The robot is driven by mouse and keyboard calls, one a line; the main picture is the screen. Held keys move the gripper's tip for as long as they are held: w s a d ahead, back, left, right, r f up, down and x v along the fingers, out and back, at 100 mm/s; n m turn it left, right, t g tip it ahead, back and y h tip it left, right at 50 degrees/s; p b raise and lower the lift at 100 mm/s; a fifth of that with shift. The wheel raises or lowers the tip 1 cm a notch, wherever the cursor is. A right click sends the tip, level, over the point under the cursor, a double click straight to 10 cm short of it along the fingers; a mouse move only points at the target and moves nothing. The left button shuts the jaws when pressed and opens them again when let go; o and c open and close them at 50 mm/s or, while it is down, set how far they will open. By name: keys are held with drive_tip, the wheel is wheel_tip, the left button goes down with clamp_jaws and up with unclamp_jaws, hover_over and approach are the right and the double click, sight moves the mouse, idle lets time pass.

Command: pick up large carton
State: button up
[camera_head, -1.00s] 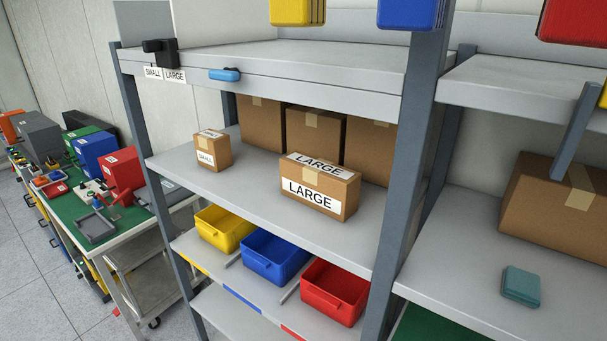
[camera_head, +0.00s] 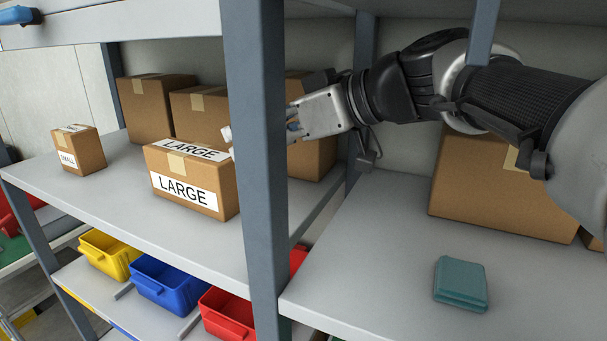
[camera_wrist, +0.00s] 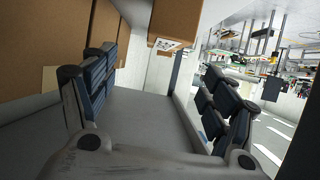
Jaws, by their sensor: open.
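The large carton (camera_head: 192,181) is a brown box with white LARGE labels on its front and top. It stands upright on the middle shelf (camera_head: 110,205), left of the grey post. My gripper (camera_head: 231,142) reaches in from the right behind that post, which hides part of it. Its tips show just left of the post, near the carton's right end; whether they touch it cannot be told. In the wrist view my gripper (camera_wrist: 160,70) has its two fingers wide apart with nothing between them. A brown carton (camera_wrist: 175,25) with a white label, apparently the large one, shows beyond them at the top.
A small carton (camera_head: 80,150) stands to the left. Plain cartons (camera_head: 157,107) line the shelf's back. The upright post (camera_head: 262,200) stands in front of my gripper. A teal box (camera_head: 460,282) lies on the right shelf. Coloured bins (camera_head: 168,285) sit below.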

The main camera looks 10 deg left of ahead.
sight(205, 154)
drive_tip(key=x, duration=0.3)
drive_tip(key=b+x, duration=0.1)
drive_tip(key=x, duration=0.2)
drive_tip(key=s+x, duration=0.1)
drive_tip(key=x, duration=0.3)
drive_tip(key=shift+a, duration=0.2)
drive_tip(key=b+x, duration=0.1)
drive_tip(key=x, duration=0.4)
drive_tip(key=shift+f, duration=0.15)
drive_tip(key=shift+w+a, duration=0.25)
drive_tip(key=shift+a, duration=0.15)
drive_tip(key=shift+d, duration=0.1)
drive_tip(key=shift+c, duration=0.3)
drive_tip(key=shift+s+f, duration=0.1)
drive_tip(key=shift+f, duration=0.1)
drive_tip(key=c, duration=1.6)
